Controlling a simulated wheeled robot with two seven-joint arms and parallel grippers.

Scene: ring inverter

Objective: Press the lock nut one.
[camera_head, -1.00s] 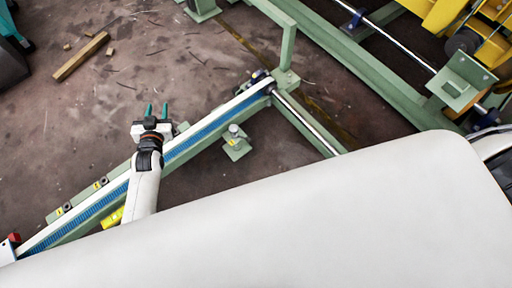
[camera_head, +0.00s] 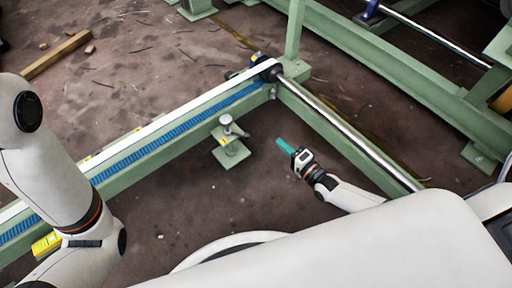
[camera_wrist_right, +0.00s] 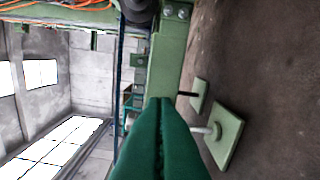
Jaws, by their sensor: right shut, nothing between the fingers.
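A green foot (camera_head: 230,147) with a square base plate and a round grey metal top (camera_head: 226,120) stands by the blue-topped conveyor beam. A small yellow tag is on it. I cannot tell whether this metal top is lock nut one. My right gripper (camera_head: 284,146) is to the right of the foot, apart from it, with its teal fingers shut and empty. The right wrist view shows these fingers (camera_wrist_right: 160,145) pressed together, with a green plate and pale rod (camera_wrist_right: 225,138) just right of them. My left arm enters at the left, but its gripper is not seen.
The green beam with the blue strip (camera_head: 170,133) runs diagonally at the left. A metal roller (camera_head: 345,125) on a green beam runs down to the right, beyond my right gripper. A wood piece (camera_head: 58,53) lies on the floor at the upper left. Bare floor surrounds the foot.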

